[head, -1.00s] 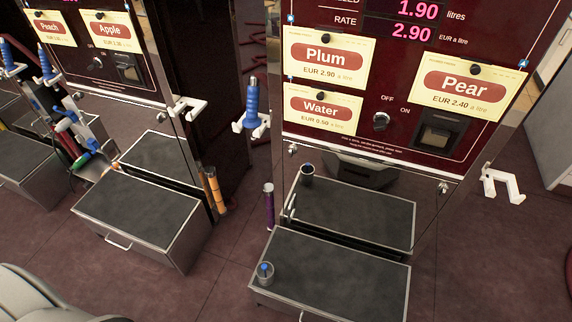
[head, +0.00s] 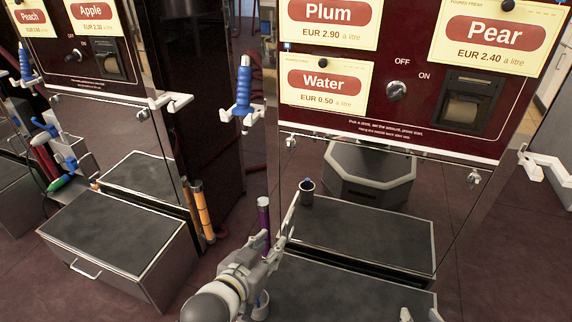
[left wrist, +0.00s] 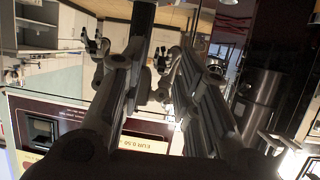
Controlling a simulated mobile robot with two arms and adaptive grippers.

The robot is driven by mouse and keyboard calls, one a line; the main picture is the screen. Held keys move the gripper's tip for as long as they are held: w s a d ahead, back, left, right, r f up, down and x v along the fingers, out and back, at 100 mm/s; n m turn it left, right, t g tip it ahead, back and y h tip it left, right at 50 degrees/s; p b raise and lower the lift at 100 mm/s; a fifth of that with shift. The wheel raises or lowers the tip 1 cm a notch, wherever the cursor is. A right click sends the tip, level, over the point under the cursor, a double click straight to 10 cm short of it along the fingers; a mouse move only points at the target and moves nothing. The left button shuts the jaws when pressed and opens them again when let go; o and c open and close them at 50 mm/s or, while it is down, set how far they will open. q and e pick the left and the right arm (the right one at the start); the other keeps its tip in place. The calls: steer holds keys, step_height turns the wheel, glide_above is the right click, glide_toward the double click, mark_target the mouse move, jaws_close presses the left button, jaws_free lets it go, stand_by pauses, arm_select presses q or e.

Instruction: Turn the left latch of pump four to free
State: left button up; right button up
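The pump in front of me carries Plum, Water and Pear cards; I see no number on it. Its left latch (head: 290,143) is a small metal knob under the left end of the red panel. Its right latch (head: 474,178) is a similar knob under the right end. My left gripper (head: 287,222) points up, below and apart from the left latch, in front of the step. The left wrist view shows its two fingers (left wrist: 160,65) spread with nothing between them. Only the tips of my right gripper (head: 420,314) show at the bottom edge, apart and empty.
A purple tube (head: 263,215) stands close behind my left gripper. A blue nozzle (head: 243,90) hangs on a white holder at left. Orange tubes (head: 202,212) stand by the neighbouring pump.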

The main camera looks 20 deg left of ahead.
mark_target(288, 143)
arm_select(q)
steer(key=w+a+r+n+t+y, duration=0.1)
steer(key=w+a+r+t, duration=0.25)
steer(key=w+r, duration=0.8)
steer(key=shift+t, duration=0.45)
steer(key=w, duration=0.3)
steer(key=w+b, duration=0.1)
steer(key=w, duration=0.1)
steer(key=w+d+b, duration=0.1)
steer(key=w, duration=0.2)
steer(key=shift+w+r, duration=0.3)
steer(key=shift+w, duration=0.65)
arm_select(e)
steer(key=w+a+r+t+y, duration=0.1)
steer(key=w+a+r+t, duration=0.1)
steer(key=r+t, duration=0.4)
steer(key=shift+w+r+y, duration=0.4)
steer(key=shift+w+r, duration=0.3)
steer(key=shift+r, duration=1.3)
steer(key=shift+a, duration=0.1)
arm_select(q)
jaws_close()
